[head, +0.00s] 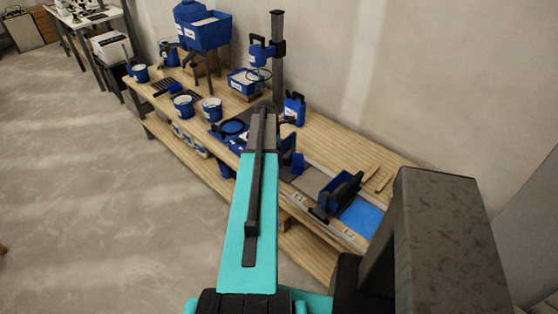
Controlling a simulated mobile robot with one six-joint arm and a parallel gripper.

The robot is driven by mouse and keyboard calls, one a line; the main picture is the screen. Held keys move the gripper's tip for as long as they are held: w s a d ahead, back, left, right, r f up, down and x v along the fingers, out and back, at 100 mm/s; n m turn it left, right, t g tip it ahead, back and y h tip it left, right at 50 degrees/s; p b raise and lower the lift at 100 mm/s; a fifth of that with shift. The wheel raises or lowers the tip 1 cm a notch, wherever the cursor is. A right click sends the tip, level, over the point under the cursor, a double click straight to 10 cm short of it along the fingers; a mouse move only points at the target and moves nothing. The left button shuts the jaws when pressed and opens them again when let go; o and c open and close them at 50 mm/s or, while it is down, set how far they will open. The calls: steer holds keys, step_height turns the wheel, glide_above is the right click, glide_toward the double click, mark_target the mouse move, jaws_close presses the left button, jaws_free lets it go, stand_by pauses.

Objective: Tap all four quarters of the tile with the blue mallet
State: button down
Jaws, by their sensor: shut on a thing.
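My teal and black arm (246,225) reaches from the bottom up over the workbench and covers the middle of it. My gripper cannot be made out; it seems hidden behind the arm. I cannot pick out the blue mallet. The tile is not clearly visible either; the arm covers part of the bench around a dark blue round thing (233,127) and a dark blue piece (292,162).
The long wooden bench (325,135) runs along the wall. It holds several blue-and-white tubs (183,106), a blue jug (294,109), a dark post (277,60), a blue-and-black holder (338,194) and a blue pad (362,216). Floor at left (70,190) is clear.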

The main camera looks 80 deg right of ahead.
steer(key=shift+w+a+b+x, duration=0.1)
steer(key=shift+w+b+x, duration=0.2)
steer(key=shift+b+x, duration=0.8)
steer(key=shift+w+a+b+x, duration=0.1)
steer(key=shift+w+b+x, duration=0.3)
steer(key=shift+x, duration=1.25)
steer(key=shift+w+b+x, duration=0.15)
steer(key=shift+b+x, duration=0.8)
steer(key=shift+x, duration=0.4)
steer(key=shift+f, duration=0.3)
steer(key=shift+r, duration=0.1)
steer(key=shift+s+p+v, duration=0.25)
steer(key=shift+p+v, duration=0.45)
steer(key=shift+v, duration=0.45)
steer(key=shift+s+p+v, duration=0.2)
steer(key=shift+p+v, duration=0.5)
steer(key=shift+v, duration=0.4)
steer(key=shift+d, duration=0.1)
